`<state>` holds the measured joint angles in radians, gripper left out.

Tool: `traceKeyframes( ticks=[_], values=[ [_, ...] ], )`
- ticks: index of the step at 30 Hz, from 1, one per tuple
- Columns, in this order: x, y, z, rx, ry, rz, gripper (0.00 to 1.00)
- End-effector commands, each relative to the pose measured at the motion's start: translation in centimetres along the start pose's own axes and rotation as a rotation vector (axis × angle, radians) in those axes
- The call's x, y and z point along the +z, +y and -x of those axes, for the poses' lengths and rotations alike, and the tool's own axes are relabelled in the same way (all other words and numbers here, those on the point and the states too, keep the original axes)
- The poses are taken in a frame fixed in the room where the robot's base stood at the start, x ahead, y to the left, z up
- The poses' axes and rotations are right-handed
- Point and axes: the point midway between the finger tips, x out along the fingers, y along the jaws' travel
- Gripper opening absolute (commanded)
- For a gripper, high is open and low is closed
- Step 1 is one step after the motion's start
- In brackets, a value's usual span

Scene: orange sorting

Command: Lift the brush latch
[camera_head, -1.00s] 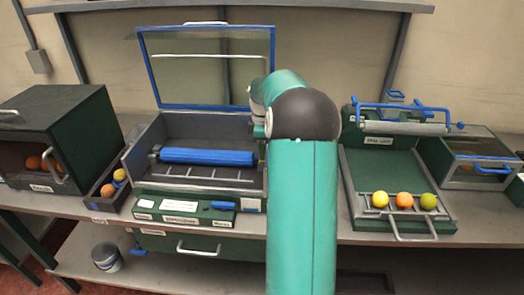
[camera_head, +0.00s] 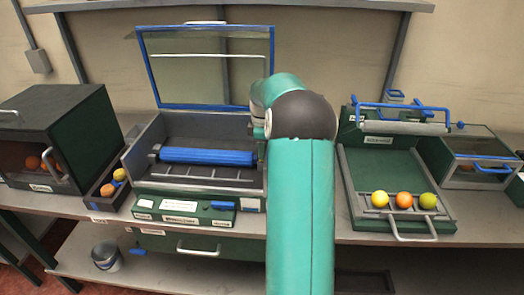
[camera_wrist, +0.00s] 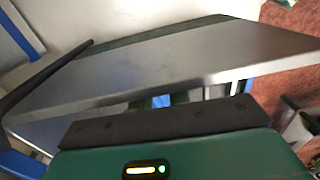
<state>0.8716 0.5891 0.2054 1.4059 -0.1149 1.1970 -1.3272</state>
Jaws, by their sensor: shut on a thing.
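The blue brush roller (camera_head: 207,157) lies across the inside of the open grey and green box (camera_head: 185,217), whose clear blue-framed lid (camera_head: 207,27) stands up at the back. My teal arm covers the box's right side, where its wrist reaches in by the roller's right end. The brush latch cannot be made out in the head view. In the wrist view, my gripper (camera_wrist: 185,100) shows beyond its green and dark housing, mostly hidden, close to a large grey panel. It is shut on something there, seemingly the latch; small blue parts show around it.
On the left are a dark green cabinet (camera_head: 70,103) and a narrow tray (camera_head: 95,198) with oranges. On the right, a green tray station (camera_head: 385,165) holds three fruits, with a clear-lidded box (camera_head: 475,182) beside it. The raised lid stands close behind my wrist.

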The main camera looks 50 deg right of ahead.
Motion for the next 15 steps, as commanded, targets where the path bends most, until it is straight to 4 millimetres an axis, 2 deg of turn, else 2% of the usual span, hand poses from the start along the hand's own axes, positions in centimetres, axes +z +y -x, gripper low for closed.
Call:
traceKeyframes(
  ticks=[15],
  values=[
    [-0.3, 1.2, 1.5, -0.313, 0.003, 0.003, 0.00]
  ],
)
